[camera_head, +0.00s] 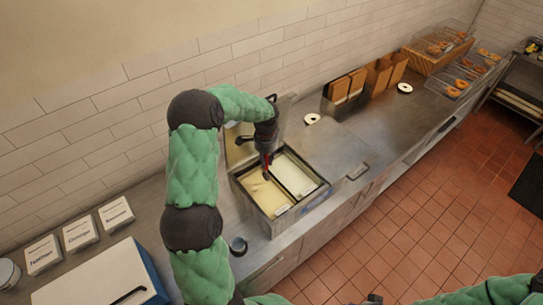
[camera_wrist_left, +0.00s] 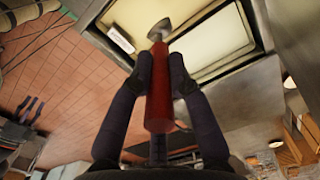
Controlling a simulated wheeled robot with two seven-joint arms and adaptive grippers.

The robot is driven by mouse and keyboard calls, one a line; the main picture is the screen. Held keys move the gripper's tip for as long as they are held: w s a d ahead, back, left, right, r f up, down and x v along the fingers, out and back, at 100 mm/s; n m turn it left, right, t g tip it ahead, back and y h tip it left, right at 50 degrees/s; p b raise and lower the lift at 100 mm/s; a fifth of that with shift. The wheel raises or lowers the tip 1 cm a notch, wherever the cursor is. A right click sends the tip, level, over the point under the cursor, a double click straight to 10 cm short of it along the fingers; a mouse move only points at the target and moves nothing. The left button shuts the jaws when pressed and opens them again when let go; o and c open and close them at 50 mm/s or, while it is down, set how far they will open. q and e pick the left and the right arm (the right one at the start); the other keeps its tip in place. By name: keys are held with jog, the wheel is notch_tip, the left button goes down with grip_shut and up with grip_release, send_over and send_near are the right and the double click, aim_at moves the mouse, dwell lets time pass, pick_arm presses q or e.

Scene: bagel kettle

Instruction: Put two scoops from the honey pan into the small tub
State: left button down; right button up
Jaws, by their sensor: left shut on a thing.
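My left gripper (camera_head: 267,152) is shut on the red handle of a scoop (camera_wrist_left: 158,90). In the left wrist view the scoop's metal head (camera_wrist_left: 160,29) points toward the cream-filled pans. In the head view it is over or in the left pan (camera_head: 252,185), which holds yellowish spread. A second pan (camera_head: 297,176) with paler spread sits beside it. Their labels are too small to read, so I cannot tell which is honey. A small dark round tub (camera_head: 238,246) stands on the counter in front of the pans. A dark part at the bottom edge may be my right gripper (camera_head: 372,299).
Three labelled white containers (camera_head: 80,233) and a blue-white box (camera_head: 104,280) stand on the left counter. A wall runs behind the pans.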

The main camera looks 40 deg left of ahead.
aim_at(266, 171)
pick_arm(q)
jog(key=shift+s+a+f+b, duration=0.1)
jog(key=shift+s+f+b, duration=0.1)
jog(key=shift+f, duration=0.25)
jog(key=shift+s+f+b, duration=0.1)
jog(key=shift+f+b, duration=0.1)
jog(key=shift+f, duration=0.2)
jog(key=f, duration=0.1)
jog(key=f+b, duration=0.2)
jog(key=shift+w+f, duration=0.25)
jog(key=shift+f, duration=0.05)
jog(key=shift+s+f, duration=0.1)
jog(key=shift+f, duration=0.3)
notch_tip(266, 171, down, 10)
jog(key=b, duration=0.7)
jog(key=shift+w, duration=0.2)
jog(key=shift+w+d, duration=0.25)
jog(key=shift+w, duration=0.15)
jog(key=shift+s, duration=0.1)
jog(key=shift+s+a+b, duration=0.15)
jog(key=shift+s+a, duration=0.15)
jog(key=shift+s, duration=0.65)
jog(key=shift+s+a+b, duration=0.15)
jog(key=shift+s+a, duration=0.15)
jog(key=shift+s, duration=0.6)
